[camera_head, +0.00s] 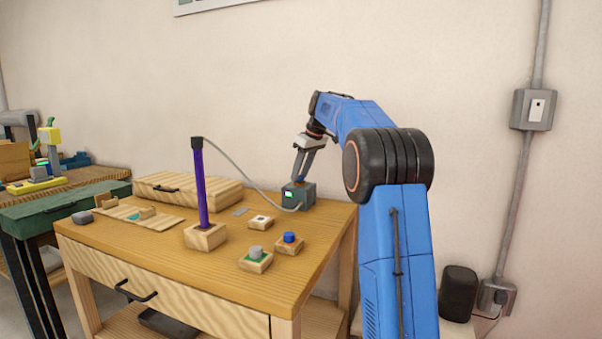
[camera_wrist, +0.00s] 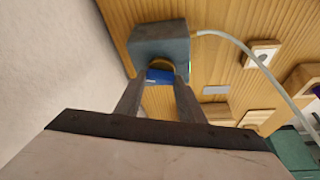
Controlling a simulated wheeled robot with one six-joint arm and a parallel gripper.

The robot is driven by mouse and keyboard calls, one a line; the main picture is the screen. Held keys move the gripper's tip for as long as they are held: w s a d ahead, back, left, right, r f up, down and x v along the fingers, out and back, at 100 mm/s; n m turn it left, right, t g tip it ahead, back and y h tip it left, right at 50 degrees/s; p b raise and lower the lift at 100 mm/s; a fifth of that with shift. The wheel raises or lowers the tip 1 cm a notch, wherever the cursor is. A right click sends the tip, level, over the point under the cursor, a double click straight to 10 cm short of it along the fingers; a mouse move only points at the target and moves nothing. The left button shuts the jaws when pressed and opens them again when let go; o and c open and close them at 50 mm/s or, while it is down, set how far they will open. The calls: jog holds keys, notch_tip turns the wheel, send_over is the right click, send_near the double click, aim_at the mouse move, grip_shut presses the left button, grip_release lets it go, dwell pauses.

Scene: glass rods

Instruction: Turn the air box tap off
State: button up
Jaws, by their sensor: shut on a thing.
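The air box (camera_head: 305,197) is a small grey box with a green lit display, at the back right of the wooden table; it also shows at the top of the wrist view (camera_wrist: 158,38). Its tap (camera_wrist: 158,75) has a blue handle and a brass-coloured part on the box. My gripper (camera_head: 299,178) reaches down over the box. In the wrist view my gripper (camera_wrist: 158,88) has its two fingers on either side of the blue tap handle, shut on it. The fingers partly hide the handle's sides, and its exact angle is hard to tell.
A pale hose (camera_head: 250,178) runs from the box to the black cap of an upright purple rod (camera_head: 201,185) in a wooden block. Small wooden blocks with a blue knob (camera_head: 289,238) and a grey knob (camera_head: 256,251) stand in front. A wooden case (camera_head: 188,190) lies left.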

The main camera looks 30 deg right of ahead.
jog(key=m, duration=0.2)
jog(key=m+h, duration=0.1)
jog(key=shift+a+m+t, duration=0.2)
jog(key=shift+m+t, duration=0.1)
jog(key=shift+m, duration=0.1)
jog(key=m+h, duration=0.1)
jog(key=m, duration=0.2)
jog(key=shift+a+m+h, duration=0.1)
jog(key=shift+m+h, duration=0.2)
jog(key=shift+h, duration=0.1)
jog(key=m, duration=0.2)
jog(key=m+g+h, duration=0.1)
jog(key=m, duration=0.1)
jog(key=shift+w+a+h, duration=0.1)
jog(key=shift+a+h, duration=0.05)
jog(key=shift+h, duration=0.15)
jog(key=shift+m+g+h, duration=0.4)
jog(key=shift+m, duration=1.2)
jog(key=o, duration=1)
jog(key=shift+o, duration=0.2)
jog(key=shift+r, duration=0.1)
